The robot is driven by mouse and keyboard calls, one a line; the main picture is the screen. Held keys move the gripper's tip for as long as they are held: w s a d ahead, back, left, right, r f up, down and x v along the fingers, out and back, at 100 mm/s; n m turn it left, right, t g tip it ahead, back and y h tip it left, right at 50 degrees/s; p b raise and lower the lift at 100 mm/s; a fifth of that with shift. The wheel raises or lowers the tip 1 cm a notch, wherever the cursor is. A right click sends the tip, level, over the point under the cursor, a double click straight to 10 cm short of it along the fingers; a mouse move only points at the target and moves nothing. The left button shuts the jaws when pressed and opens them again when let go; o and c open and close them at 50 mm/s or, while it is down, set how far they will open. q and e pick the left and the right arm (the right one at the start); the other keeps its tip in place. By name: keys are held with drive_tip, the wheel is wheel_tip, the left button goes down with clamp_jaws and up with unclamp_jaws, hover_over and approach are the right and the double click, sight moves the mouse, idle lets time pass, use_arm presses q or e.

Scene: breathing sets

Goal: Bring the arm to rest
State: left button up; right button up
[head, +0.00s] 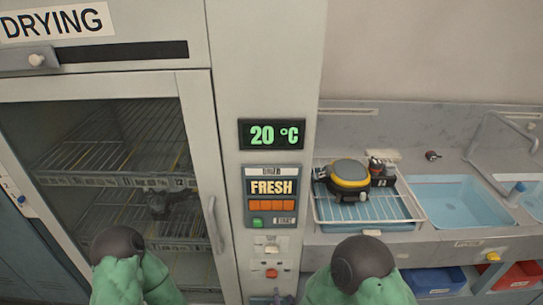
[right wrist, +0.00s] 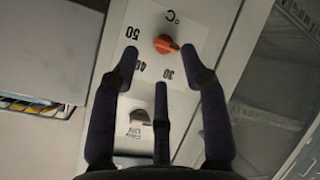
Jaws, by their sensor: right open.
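My right gripper (right wrist: 160,66) shows in the right wrist view with its dark fingers spread and nothing between them. It is in front of a pale control panel (right wrist: 113,62) with an orange knob (right wrist: 166,44) and the marks 30, 40 and 50. The knob appears between the outer fingertips; I cannot tell whether any finger touches it. In the head view my two green arms with dark round joints come in at the bottom edge.
A glass-doored drying cabinet (head: 196,150) stands at left. Its column carries a 20 °C display (head: 276,134) and a FRESH panel (head: 272,187). On the counter at right, a yellow-and-black device (head: 349,178) lies on a wire rack (head: 369,210), beside a blue sink (head: 462,201).

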drive_tip(key=s+d+f+m+g+y, duration=0.1)
drive_tip(key=s+d+f+m+g, duration=0.2)
drive_tip(key=s+f+m+g, duration=0.3)
drive_tip(key=s+d+f+m+g+y, duration=0.2)
drive_tip(key=s+d+f+m+g, duration=0.2)
drive_tip(key=s+f+m, duration=0.4)
drive_tip(key=shift+s+f+g, duration=0.35)
drive_tip(key=shift+s+g, duration=0.4)
drive_tip(key=shift+g, duration=0.15)
